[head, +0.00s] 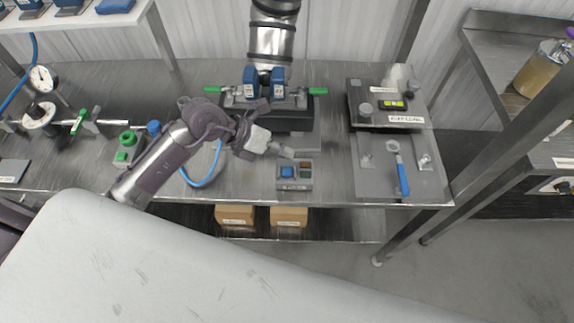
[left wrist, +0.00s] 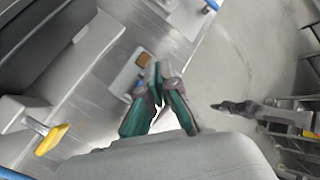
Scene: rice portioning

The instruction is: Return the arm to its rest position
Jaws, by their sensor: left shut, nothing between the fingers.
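My left gripper (head: 288,152) reaches in from the left in the head view. It is shut and empty, just above and behind a small grey button box (head: 294,185) at the bench's front edge. I cannot tell from these views whether the fingertips touch anything. My right gripper does not show in the head view.
A steel machine (head: 272,42) with green handles stands behind the gripper. A plate with a blue-handled wrench (head: 402,180) lies to the right, and a green-knobbed box (head: 128,143) to the left. Cardboard boxes (head: 289,217) sit on the lower shelf. A jar (head: 540,75) stands far right.

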